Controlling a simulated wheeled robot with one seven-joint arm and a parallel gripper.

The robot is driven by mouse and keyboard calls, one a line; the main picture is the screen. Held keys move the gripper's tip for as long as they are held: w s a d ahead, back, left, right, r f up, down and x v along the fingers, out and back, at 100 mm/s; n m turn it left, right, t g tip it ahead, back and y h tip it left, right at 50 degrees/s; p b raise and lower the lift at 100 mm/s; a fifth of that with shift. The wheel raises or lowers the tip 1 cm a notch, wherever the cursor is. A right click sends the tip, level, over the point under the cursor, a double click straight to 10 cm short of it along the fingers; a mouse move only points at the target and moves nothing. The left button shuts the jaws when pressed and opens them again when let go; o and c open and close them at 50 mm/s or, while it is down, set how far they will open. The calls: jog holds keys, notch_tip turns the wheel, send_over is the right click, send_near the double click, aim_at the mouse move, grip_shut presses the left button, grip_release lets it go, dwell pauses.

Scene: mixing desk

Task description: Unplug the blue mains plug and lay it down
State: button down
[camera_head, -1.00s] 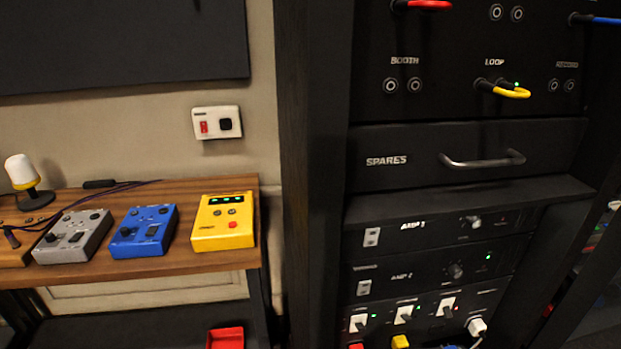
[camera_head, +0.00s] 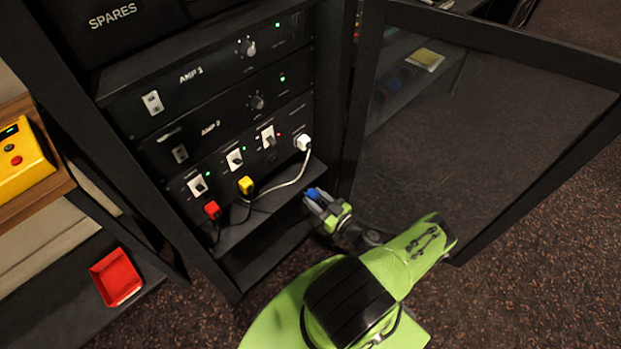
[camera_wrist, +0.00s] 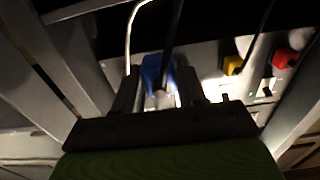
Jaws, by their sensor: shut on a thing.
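My gripper (camera_head: 316,203) is shut on the blue mains plug (camera_head: 313,194), low in front of the rack in the head view. The plug is clear of the power panel (camera_head: 292,122), with a gap between them. In the wrist view the blue plug (camera_wrist: 157,72) sits between the fingers of my gripper (camera_wrist: 155,92), and a dark cable passes by it. A dark socket place (camera_head: 271,156) without a plug shows between the yellow plug (camera_head: 246,185) and the white plug (camera_head: 303,142). A red plug (camera_head: 212,210) sits at the panel's left.
The open glass door (camera_head: 480,120) stands right of my arm. A dark ledge (camera_head: 262,215) lies below the panel, with cables over it. A red tray (camera_head: 116,277) is on the lower shelf at left. The carpet (camera_head: 540,270) is clear at lower right.

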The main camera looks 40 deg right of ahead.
jog(key=b, duration=0.2)
send_over(292, 190)
jog(key=shift+f, duration=0.95)
jog(key=c, duration=0.6)
grip_release()
jog(key=shift+o, duration=0.2)
jog(key=s+p, duration=0.2)
jog(key=s, duration=1.3)
jog(key=shift+s+d+p, duration=0.3)
jog(key=shift+s, duration=0.1)
